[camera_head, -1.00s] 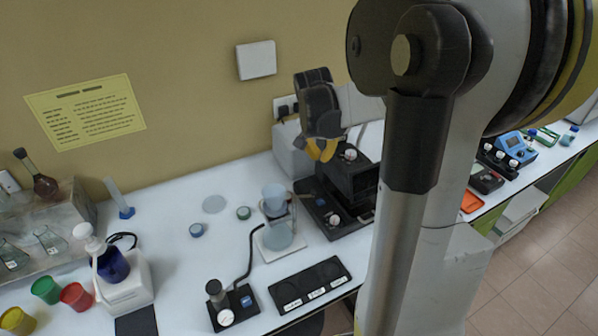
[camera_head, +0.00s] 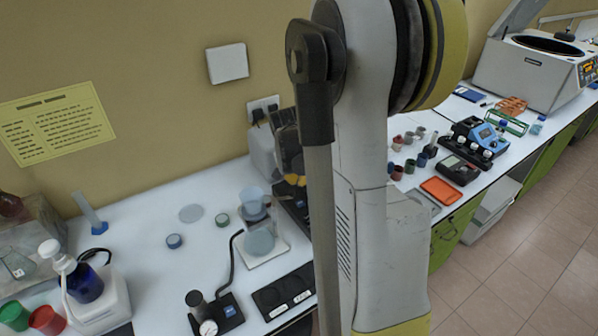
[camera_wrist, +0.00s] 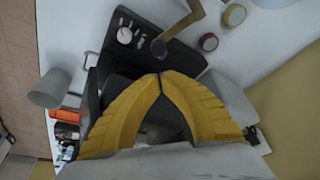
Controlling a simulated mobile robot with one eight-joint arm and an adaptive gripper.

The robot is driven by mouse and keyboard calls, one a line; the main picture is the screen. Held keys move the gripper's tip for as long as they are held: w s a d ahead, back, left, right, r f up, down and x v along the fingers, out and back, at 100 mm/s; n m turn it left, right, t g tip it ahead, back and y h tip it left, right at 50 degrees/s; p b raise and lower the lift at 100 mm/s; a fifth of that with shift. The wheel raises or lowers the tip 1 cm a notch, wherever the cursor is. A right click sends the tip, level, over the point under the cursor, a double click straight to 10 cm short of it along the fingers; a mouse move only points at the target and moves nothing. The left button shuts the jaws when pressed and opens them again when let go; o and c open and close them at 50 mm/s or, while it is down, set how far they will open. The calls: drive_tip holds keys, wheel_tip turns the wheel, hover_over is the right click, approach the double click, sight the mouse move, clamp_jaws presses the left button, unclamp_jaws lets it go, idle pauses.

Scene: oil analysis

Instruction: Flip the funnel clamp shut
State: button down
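A clear glass funnel (camera_head: 253,197) stands on a flask (camera_head: 259,240) with a white square base on the bench, in the head view. The clamp is too small to make out clearly there. In the wrist view a tan bar (camera_wrist: 183,25) with a small round end slants at the top; I cannot tell whether it is the clamp. My gripper (camera_wrist: 160,75) has yellow fingers whose tips meet, with nothing seen between them. In the head view my gripper (camera_head: 294,180) hangs right of the funnel, partly hidden by my arm.
A black device (camera_wrist: 125,33) with white knobs lies under my gripper. A grey cup-shaped thing (camera_wrist: 50,89) is at the left. A small pump (camera_head: 208,312) with a black hose stands in front of the flask.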

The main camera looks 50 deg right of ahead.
drive_tip(key=shift+s+a, duration=0.35)
drive_tip(key=shift+a, duration=0.35)
